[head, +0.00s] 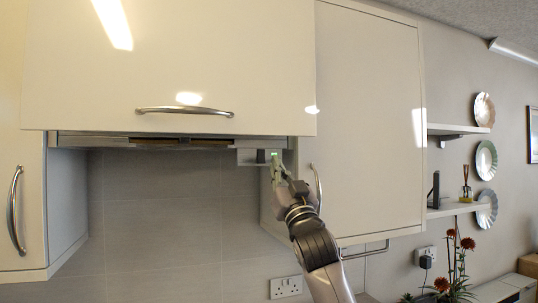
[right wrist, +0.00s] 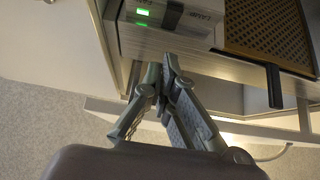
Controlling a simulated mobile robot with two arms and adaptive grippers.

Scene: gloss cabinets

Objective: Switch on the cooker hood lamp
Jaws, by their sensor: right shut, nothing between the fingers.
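The cooker hood (head: 190,141) is a slim metal unit under the wide upper cabinet. Its control box (head: 250,157) hangs at the right end, with a small green light showing by my gripper. My left gripper is not in view.
A brown mesh filter (right wrist: 265,30) lies beside the panel. A closed tall cabinet (head: 370,120) with a bar handle stands right of the hood. Shelves with plates (head: 484,110) and red flowers (head: 455,260) are farther right. Space below the hood's left part is clear.

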